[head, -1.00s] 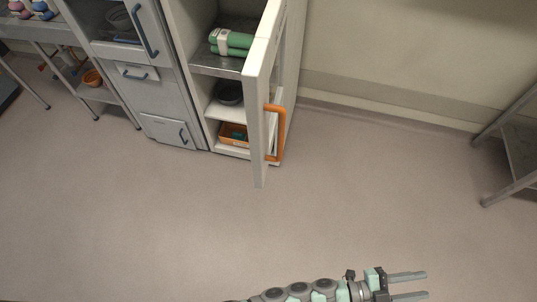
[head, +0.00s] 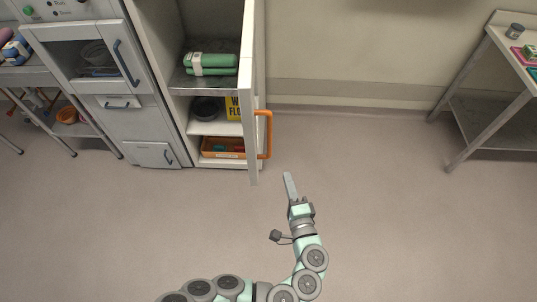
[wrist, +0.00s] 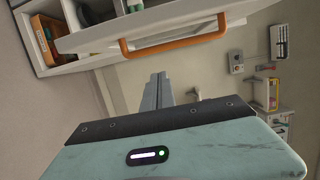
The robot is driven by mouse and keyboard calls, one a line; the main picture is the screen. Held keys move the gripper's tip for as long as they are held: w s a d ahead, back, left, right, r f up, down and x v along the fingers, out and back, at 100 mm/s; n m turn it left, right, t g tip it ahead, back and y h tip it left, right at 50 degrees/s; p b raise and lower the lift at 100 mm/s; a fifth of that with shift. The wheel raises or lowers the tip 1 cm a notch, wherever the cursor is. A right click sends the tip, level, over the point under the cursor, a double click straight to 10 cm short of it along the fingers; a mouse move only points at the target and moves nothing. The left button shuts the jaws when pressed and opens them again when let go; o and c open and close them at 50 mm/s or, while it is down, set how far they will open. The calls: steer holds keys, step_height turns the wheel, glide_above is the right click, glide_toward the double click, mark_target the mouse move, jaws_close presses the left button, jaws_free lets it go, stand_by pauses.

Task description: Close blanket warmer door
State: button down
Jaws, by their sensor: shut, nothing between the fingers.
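The blanket warmer (head: 160,60) is a tall pale cabinet at the upper left of centre in the head view. Its door (head: 249,110) stands open, seen nearly edge-on, and carries an orange handle (head: 269,135) on its right face. The handle also shows in the wrist view (wrist: 172,43), beyond my fingers. My gripper (head: 288,185) is shut and empty, just right of and below the door's lower end in the head view, apart from the handle. In the wrist view the fingers (wrist: 158,85) lie together and point towards the handle.
Inside the warmer are green rolled blankets (head: 211,65), a dark bowl (head: 206,108) and an orange bin (head: 222,147). A grey drawer cabinet (head: 125,120) stands to the left. A metal table (head: 495,60) stands at the right. The floor between is clear.

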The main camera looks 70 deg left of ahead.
steer(key=s+a+r+p, duration=0.1)
steer(key=s+a+p, duration=0.1)
steer(key=a, duration=0.9)
steer(key=shift+s+a+r+n+g+y, duration=0.3)
steer(key=shift+s+g, duration=0.1)
steer(key=shift+s, duration=0.35)
steer(key=shift+d, duration=0.1)
